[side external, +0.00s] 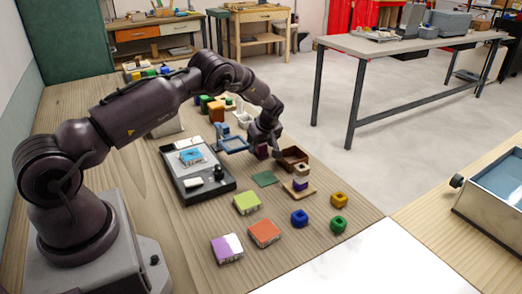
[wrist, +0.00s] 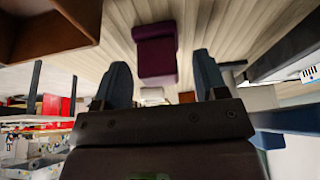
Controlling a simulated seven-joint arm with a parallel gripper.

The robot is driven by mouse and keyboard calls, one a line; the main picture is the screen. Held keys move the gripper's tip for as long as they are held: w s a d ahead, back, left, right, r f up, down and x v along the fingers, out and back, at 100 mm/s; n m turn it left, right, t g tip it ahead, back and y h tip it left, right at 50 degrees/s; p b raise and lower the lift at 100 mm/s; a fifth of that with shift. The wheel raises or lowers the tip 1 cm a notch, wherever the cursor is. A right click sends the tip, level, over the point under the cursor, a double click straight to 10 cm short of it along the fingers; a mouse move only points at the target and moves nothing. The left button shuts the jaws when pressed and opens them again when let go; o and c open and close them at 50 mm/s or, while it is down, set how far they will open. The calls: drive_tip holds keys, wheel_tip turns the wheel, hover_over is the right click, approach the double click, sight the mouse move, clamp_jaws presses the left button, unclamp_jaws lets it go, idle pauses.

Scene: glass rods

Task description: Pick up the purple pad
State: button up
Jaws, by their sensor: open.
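A flat purple pad (side external: 227,248) with a pale glare on it lies on the wooden table at the near edge in the side view, beside an orange pad (side external: 264,233). My gripper (side external: 263,143) is far from it, at the back right of the table. A dark purple block (side external: 262,153) is just below my gripper. In the wrist view my gripper (wrist: 162,82) is open and empty, with its two fingers apart. The purple block (wrist: 156,52) shows beyond and between the fingertips. I cannot tell its exact distance. The flat purple pad is not visible in the wrist view.
A brown open box (side external: 292,158) stands right of my gripper, and shows in the wrist view (wrist: 48,30). A blue frame (side external: 233,144) is to its left. A black tray (side external: 197,186), green pad (side external: 247,203), and blue (side external: 299,218), yellow and green blocks lie nearer.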

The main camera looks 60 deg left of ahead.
drive_tip(key=c, duration=1)
wheel_tip(320, 180, up, 10)
drive_tip(key=shift+r, duration=0.1)
